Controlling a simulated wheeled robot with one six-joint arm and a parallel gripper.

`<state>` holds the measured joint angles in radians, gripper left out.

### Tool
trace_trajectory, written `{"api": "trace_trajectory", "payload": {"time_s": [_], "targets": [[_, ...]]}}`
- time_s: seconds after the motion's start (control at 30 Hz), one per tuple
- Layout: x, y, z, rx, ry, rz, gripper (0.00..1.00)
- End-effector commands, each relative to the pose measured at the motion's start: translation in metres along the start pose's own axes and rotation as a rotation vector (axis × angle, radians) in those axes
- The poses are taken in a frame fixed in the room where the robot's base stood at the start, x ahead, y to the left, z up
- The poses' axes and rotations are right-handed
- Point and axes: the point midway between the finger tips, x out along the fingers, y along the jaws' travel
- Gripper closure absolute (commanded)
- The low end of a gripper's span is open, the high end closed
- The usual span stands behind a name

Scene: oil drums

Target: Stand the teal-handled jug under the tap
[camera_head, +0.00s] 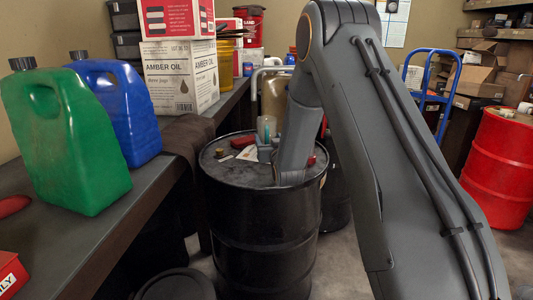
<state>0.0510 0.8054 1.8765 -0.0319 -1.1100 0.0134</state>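A small translucent jug (262,125) with a teal strip, seemingly its handle, shows at the far side of the black drum's top. My gripper (265,147) is a small grey shape at the end of my arm, low over the drum top and right at the teal part. My arm hides much of it, and I cannot tell whether its fingers are open or shut on the handle. A tan cylinder (274,97) stands behind the jug, with a pale curved pipe (256,80) beside it. I cannot make out a tap for certain.
The black drum (250,225) also bears a red object (243,142) and a pale paper (247,154). Green (75,140) and blue (122,110) cans and oil boxes (180,80) stand on the left bench. A red drum (499,165) and blue hand truck (432,85) are right.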

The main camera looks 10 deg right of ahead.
Motion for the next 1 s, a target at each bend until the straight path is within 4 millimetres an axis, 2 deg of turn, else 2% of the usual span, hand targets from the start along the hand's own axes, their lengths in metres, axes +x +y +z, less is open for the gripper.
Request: {"api": "trace_trajectory", "payload": {"time_s": [0.13,0.27,0.5,0.63,1.0], "targets": [[0.0,0.007,0.018,0.0,0.0,0.008,0.7],[0.0,0.006,0.026,0.0,0.0,0.007,0.7],[0.0,0.004,0.056,0.0,-0.001,0.004,0.7],[0.0,0.003,0.063,0.0,0.001,0.004,0.7],[0.0,0.003,0.068,0.0,0.001,0.003,0.7]]}}
